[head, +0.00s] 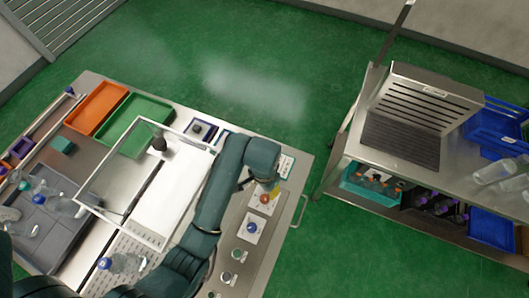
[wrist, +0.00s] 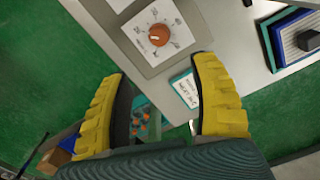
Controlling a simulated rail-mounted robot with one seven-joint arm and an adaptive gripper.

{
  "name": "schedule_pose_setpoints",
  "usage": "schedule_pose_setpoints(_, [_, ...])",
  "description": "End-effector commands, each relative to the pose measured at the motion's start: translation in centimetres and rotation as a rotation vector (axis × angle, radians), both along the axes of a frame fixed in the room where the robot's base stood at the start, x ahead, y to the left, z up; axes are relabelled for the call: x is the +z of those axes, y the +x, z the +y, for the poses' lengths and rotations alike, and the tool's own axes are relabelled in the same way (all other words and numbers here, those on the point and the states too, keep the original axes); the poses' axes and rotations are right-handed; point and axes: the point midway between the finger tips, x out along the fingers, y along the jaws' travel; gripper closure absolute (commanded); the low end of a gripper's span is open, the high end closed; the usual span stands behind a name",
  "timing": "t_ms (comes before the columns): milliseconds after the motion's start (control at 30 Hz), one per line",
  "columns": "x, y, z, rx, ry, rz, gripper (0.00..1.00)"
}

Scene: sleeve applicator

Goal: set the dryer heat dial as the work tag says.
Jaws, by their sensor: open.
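The dryer heat dial is an orange-red knob (wrist: 158,34) on a white marked plate (wrist: 176,16). The marks around it are too small to read. In the head view the orange knob (head: 264,198) sits on the panel just below my wrist. The work tag (wrist: 187,88), a white card with a teal edge, lies beside the dial plate; its writing is not legible. It also shows in the head view (head: 286,165). My gripper (wrist: 160,90) has its yellow fingers spread wide and empty. The dial lies beyond the fingertips, apart from them.
A blue knob (head: 252,228) and small buttons (head: 237,254) are further down the panel. A clear-framed guard (head: 112,216) stands left of my arm. A trolley (head: 335,170) with a slotted metal rack (head: 427,108) stands to the right, across open green floor.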

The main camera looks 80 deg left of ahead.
Motion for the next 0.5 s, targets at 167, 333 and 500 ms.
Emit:
schedule_pose_setpoints(167, [-4.5, 0.0, -0.1, 0.0, -0.004, 0.003, 0.38])
schedule_pose_setpoints(333, [-8.7, 0.0, -0.1, -0.001, -0.003, 0.002, 0.38])
schedule_pose_setpoints(500, [-12.2, 0.0, -0.1, -0.001, -0.001, 0.001, 0.38])
